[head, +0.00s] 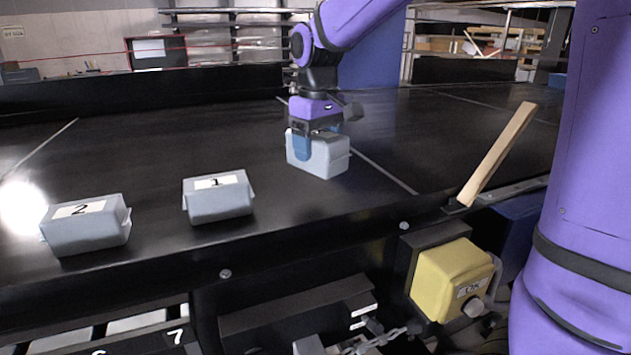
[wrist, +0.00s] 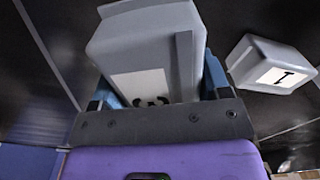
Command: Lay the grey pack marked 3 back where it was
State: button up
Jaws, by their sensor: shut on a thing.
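The grey pack marked 3 (wrist: 150,50) is between the blue fingers of my gripper (wrist: 158,92) in the wrist view, its label partly covered by the gripper. In the head view the same pack (head: 325,158) is at or just above the black belt, right of the other packs. I cannot tell whether it touches the belt. My gripper (head: 318,146) is shut on it from above. A grey pack marked 1 (head: 219,204) sits on the belt to its left, and also shows at the right of the wrist view (wrist: 270,64).
A grey pack marked 2 (head: 86,232) lies at the left front of the black belt (head: 200,130). A pale line crosses the belt right of the held pack. A wooden stick (head: 497,155) stands tilted at the right edge, above a yellow box marked OK (head: 447,280).

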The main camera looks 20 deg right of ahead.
jog(key=shift+f, duration=3.4)
jog(key=shift+f, duration=0.15)
jog(key=o, duration=1.3)
